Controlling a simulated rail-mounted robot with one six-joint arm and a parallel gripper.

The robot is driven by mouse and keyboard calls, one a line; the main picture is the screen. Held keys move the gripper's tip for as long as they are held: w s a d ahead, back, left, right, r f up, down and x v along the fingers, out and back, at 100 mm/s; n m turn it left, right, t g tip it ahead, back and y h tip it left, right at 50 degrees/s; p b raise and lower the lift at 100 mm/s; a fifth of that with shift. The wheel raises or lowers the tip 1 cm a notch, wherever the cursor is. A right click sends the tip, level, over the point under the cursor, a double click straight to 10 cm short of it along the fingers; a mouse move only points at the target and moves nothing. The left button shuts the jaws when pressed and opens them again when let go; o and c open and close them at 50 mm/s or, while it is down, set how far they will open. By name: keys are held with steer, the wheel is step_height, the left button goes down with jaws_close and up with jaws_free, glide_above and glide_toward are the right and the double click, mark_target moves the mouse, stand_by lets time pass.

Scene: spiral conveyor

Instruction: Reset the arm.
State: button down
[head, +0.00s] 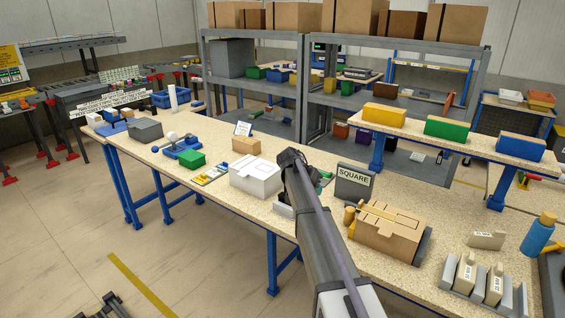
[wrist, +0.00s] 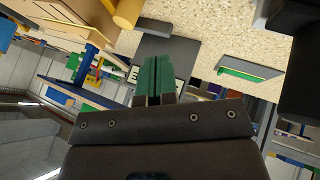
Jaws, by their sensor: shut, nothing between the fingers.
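My arm reaches up from the bottom middle of the head view over the long speckled workbench (head: 225,206). My gripper is mostly hidden behind the arm there; a bit of green shows beside the arm's far end. In the wrist view my gripper (wrist: 154,80) has its two green fingers together, with nothing between them. The wrist view is tilted, with the speckled bench top (wrist: 220,28) at its top.
A white box (head: 254,178) stands left of the arm. A dark SQUARE sign (head: 354,181) and a cardboard box (head: 385,232) stand right of it. Grey shelves (head: 305,95) rise behind. A raised shelf holds yellow, green and blue bins (head: 447,130). Open floor (head: 70,210) lies left.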

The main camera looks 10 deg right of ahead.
steer(key=s+a+f+n+y, duration=0.1)
steer(key=s+a, duration=0.5)
steer(key=s, duration=0.6)
steer(key=s+a+f+n+y, duration=0.1)
steer(key=s+a+n+y, duration=0.3)
steer(key=s, duration=0.8)
steer(key=s+a+f+n+y, duration=0.1)
steer(key=s+a+n+y, duration=0.1)
steer(key=s+a+n, duration=0.2)
steer(key=s+a, duration=0.3)
steer(key=s, duration=0.5)
steer(key=shift+a+f, duration=0.25)
steer(key=shift+a, duration=0.05)
